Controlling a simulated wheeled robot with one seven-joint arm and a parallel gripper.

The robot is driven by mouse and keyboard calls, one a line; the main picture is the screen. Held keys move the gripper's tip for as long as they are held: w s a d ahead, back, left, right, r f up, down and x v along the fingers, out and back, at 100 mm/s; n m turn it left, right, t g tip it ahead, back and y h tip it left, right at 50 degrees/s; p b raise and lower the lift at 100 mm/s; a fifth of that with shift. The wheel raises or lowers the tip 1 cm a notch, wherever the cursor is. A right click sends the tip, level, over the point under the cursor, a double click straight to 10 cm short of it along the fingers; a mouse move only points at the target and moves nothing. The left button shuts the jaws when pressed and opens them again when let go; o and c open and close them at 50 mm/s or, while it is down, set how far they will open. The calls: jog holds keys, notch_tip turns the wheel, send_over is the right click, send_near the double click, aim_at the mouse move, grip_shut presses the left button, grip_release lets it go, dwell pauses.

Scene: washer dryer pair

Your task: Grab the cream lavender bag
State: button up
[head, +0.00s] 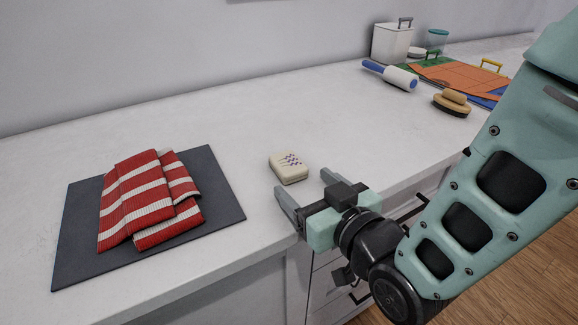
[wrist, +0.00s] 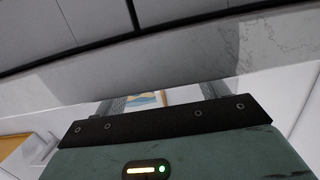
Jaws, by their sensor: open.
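The cream lavender bag (head: 288,167) is a small cream block with a purple sprig print on its top. It lies on the white counter in the head view. My gripper (head: 306,192) is open and empty at the counter's front edge, with its two grey fingers pointing toward the bag. The bag lies just beyond the fingertips, apart from them as far as I can tell. In the wrist view my gripper's fingers (wrist: 158,102) stand apart, and I cannot make out the bag there.
A red and white striped cloth (head: 150,200) lies on a dark mat (head: 226,205) to the left. The counter behind the bag is clear.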

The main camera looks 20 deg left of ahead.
aim_at(298, 174)
jog(key=x, duration=0.3)
jog(key=p+x, duration=0.1)
jog(key=x, duration=0.1)
jog(key=shift+w+r, duration=0.1)
jog(key=shift+r, duration=0.25)
jog(key=c, duration=1.1)
